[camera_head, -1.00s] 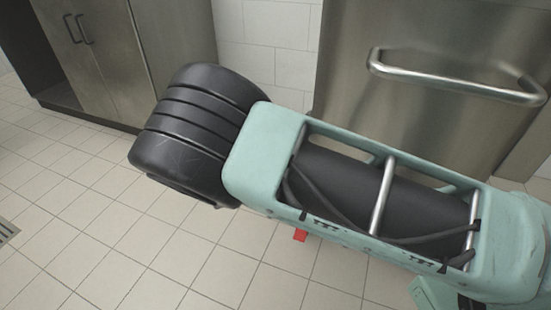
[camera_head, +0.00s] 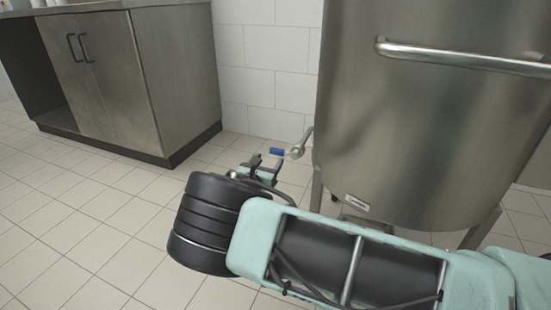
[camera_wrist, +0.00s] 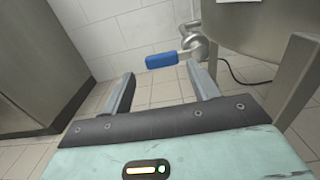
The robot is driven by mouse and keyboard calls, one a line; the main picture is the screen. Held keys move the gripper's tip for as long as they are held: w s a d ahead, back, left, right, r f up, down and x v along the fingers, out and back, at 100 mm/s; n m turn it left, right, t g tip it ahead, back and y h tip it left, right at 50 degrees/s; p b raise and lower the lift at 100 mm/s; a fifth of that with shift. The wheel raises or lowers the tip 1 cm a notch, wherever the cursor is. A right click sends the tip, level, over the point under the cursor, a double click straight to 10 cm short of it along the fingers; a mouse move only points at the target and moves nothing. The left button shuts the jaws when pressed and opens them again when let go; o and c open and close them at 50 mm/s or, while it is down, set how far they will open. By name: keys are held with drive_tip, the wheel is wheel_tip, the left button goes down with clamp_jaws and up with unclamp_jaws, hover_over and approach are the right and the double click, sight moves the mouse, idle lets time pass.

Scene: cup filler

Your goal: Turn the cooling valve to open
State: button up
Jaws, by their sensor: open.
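The cooling valve has a blue lever handle (camera_head: 278,152) on a metal pipe stub at the lower left side of the steel tank (camera_head: 420,130). In the wrist view the blue handle (camera_wrist: 161,60) points left from the round metal valve body (camera_wrist: 197,47). My gripper (camera_head: 267,155) is open, just left of the handle in the head view. In the wrist view my gripper (camera_wrist: 166,84) has its two fingers spread, with the handle beyond the tips and roughly between them. No contact with the handle shows.
A steel cabinet (camera_head: 175,80) stands at the left against the white tiled wall (camera_head: 265,95). The tank stands on legs and has a rail (camera_head: 460,57). A dark cable (camera_wrist: 245,78) hangs by the tank in the wrist view. The tiled floor (camera_head: 90,220) is clear.

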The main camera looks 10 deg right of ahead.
sight(276, 151)
drive_tip(key=b+x, duration=0.2)
drive_tip(key=x, duration=0.4)
drive_tip(key=shift+w+d, duration=0.25)
